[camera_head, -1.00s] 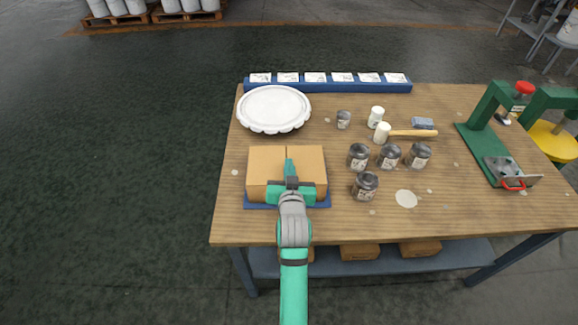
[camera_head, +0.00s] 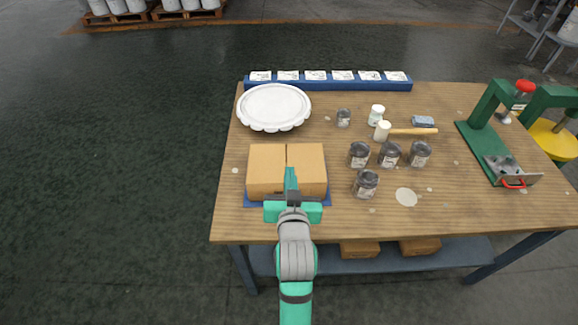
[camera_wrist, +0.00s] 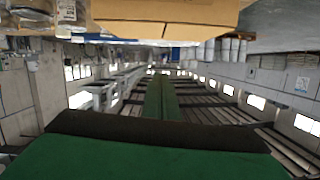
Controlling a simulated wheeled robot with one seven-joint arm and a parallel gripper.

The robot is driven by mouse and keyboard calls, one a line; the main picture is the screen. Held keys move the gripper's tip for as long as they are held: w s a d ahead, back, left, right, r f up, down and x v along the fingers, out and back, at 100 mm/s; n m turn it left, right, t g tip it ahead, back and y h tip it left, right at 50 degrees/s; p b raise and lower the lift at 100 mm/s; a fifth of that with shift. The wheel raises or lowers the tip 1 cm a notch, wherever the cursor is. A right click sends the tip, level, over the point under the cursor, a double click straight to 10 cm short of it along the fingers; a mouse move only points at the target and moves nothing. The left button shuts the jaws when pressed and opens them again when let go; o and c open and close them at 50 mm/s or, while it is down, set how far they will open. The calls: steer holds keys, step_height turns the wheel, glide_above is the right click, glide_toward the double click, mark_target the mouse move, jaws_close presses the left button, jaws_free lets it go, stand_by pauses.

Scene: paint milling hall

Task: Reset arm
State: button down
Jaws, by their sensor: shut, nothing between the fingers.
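My gripper (camera_head: 291,180) is shut and empty. In the head view it is in front of the cardboard box (camera_head: 265,167), its fingers overlapping the middle of the box in the picture; I cannot tell whether they touch it. The box stands closed on a blue mat (camera_head: 322,204) at the table's front left. In the wrist view the shut green fingers (camera_wrist: 160,97) point out over the hall, and the box edge (camera_wrist: 165,22) shows at the top.
The wooden table (camera_head: 350,222) also holds a white scalloped tray (camera_head: 274,107), several dark-lidded jars (camera_head: 389,154), a mallet (camera_head: 408,132), a blue card rack (camera_head: 330,86) and a green press (camera_head: 483,135). Brown boxes (camera_head: 360,249) sit on the lower shelf.

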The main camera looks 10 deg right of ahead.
steer(key=s+a+f+n+y, duration=0.1)
steer(key=s+a+f, duration=0.2)
steer(key=s+f, duration=0.4)
steer(key=s+a+f, duration=0.4)
steer(key=s+f, duration=0.2)
steer(key=s, duration=0.3)
steer(key=s+a+n, duration=0.1)
steer(key=s+a, duration=0.1)
steer(key=s, duration=0.8)
steer(key=s+a+n+y, duration=0.1)
steer(key=s, duration=0.9)
steer(key=shift+a+y, duration=0.3)
steer(key=shift+a, duration=0.1)
steer(key=shift+f, duration=0.1)
